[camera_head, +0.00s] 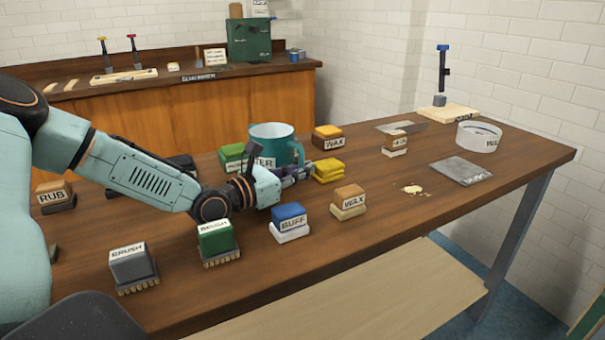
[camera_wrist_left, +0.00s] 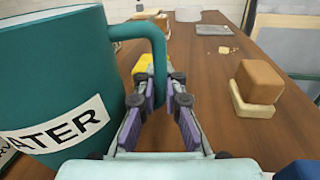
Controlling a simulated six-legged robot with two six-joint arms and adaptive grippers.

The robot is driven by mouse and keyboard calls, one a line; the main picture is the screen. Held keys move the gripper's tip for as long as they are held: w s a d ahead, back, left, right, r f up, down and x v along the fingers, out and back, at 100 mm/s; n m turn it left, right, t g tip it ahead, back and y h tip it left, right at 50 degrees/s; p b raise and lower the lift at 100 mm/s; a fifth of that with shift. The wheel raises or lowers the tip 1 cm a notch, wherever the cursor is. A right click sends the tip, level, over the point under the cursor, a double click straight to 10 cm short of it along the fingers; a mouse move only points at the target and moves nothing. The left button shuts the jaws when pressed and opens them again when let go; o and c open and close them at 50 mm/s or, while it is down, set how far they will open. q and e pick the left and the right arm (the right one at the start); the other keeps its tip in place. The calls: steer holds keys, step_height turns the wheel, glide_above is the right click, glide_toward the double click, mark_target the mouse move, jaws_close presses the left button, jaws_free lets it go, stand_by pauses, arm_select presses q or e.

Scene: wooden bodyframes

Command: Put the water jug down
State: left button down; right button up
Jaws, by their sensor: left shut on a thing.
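The water jug (camera_head: 270,140) is a teal mug-like vessel with a handle and a white label. It is upright at the middle of the wooden table (camera_head: 400,222), behind my left gripper (camera_head: 298,174). In the left wrist view the jug (camera_wrist_left: 55,75) fills the left side, with its handle (camera_wrist_left: 158,60) running down between the fingers of my left gripper (camera_wrist_left: 158,103). The gripper is shut on the handle. The jug's base is hidden in both views, so I cannot tell whether it touches the table. My right gripper is not in view.
A green block (camera_head: 232,156) is left of the jug. A white ring-shaped container (camera_head: 478,138) stands far right. Bare wood lies right of the wax block.

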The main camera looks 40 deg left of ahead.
arm_select(q)
steer(key=shift+a+r, duration=0.1)
steer(key=shift+a, duration=0.05)
steer(key=c, duration=2)
jaws_free()
steer(key=shift+f, duration=0.25)
steer(key=o, duration=0.5)
steer(key=shift+r, duration=0.15)
steer(key=shift+o, duration=0.3)
